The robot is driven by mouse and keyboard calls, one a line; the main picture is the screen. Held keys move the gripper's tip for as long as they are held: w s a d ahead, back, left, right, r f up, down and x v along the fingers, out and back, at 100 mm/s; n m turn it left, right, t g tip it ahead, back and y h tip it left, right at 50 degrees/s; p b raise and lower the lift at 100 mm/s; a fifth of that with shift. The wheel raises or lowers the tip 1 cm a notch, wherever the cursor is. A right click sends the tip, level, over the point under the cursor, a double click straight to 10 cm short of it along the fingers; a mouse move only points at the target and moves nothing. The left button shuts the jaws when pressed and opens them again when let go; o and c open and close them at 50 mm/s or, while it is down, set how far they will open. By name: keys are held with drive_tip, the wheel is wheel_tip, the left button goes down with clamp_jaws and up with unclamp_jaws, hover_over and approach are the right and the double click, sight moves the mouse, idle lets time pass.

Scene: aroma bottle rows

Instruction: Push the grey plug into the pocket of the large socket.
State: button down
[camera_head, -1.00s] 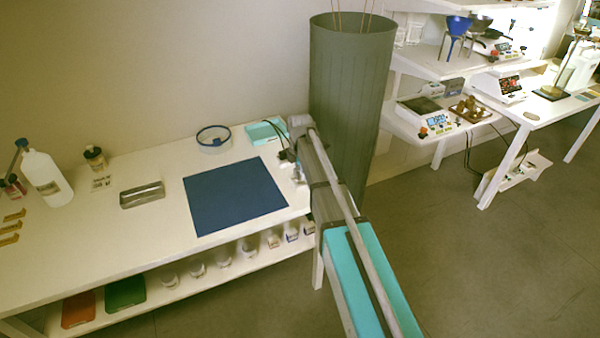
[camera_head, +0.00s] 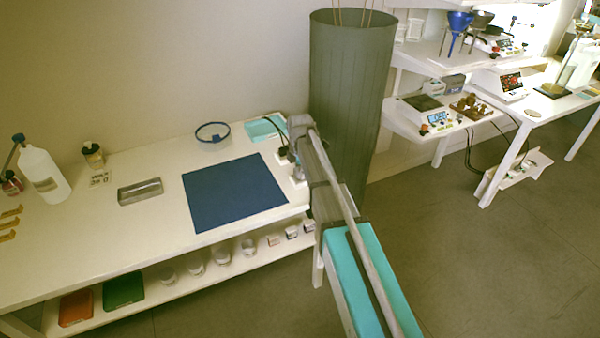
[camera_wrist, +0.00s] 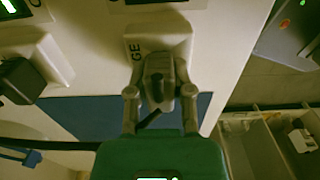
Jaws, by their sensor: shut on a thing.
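In the wrist view, my gripper (camera_wrist: 159,92) is shut on the grey plug (camera_wrist: 159,78), with one finger on each side of it. The plug is at the pale large socket (camera_wrist: 172,44), whose label is partly covered and shows "GE". The plug overlaps the socket's lower part in the picture. The pocket is hidden behind the plug and fingers, so I cannot tell how deep the plug sits. In the head view, my arm hides most of this spot at the table's right end.
A second pale socket (camera_wrist: 52,62) with a dark plug (camera_wrist: 20,82) stands to the left in the wrist view. A blue mat (camera_head: 235,193) lies on the white table. A tall grey-green cylinder (camera_head: 350,95) rises beside my arm.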

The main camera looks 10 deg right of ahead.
drive_tip(key=shift+f, duration=0.2)
drive_tip(key=shift+c, duration=2.2)
unclamp_jaws()
drive_tip(key=shift+r, duration=0.15)
wheel_tip(320, 180, up, 8)
drive_tip(key=p, duration=0.8)
drive_tip(key=shift+r, duration=0.1)
drive_tip(key=s+a+r+p, duration=0.1)
drive_tip(key=s+a, duration=0.3)
drive_tip(key=s, duration=0.5)
drive_tip(key=s+a+r+p, duration=0.2)
drive_tip(key=s+a, duration=0.2)
drive_tip(key=s, duration=0.5)
drive_tip(key=shift+r+p, duration=0.25)
drive_tip(key=shift+p, duration=0.1)
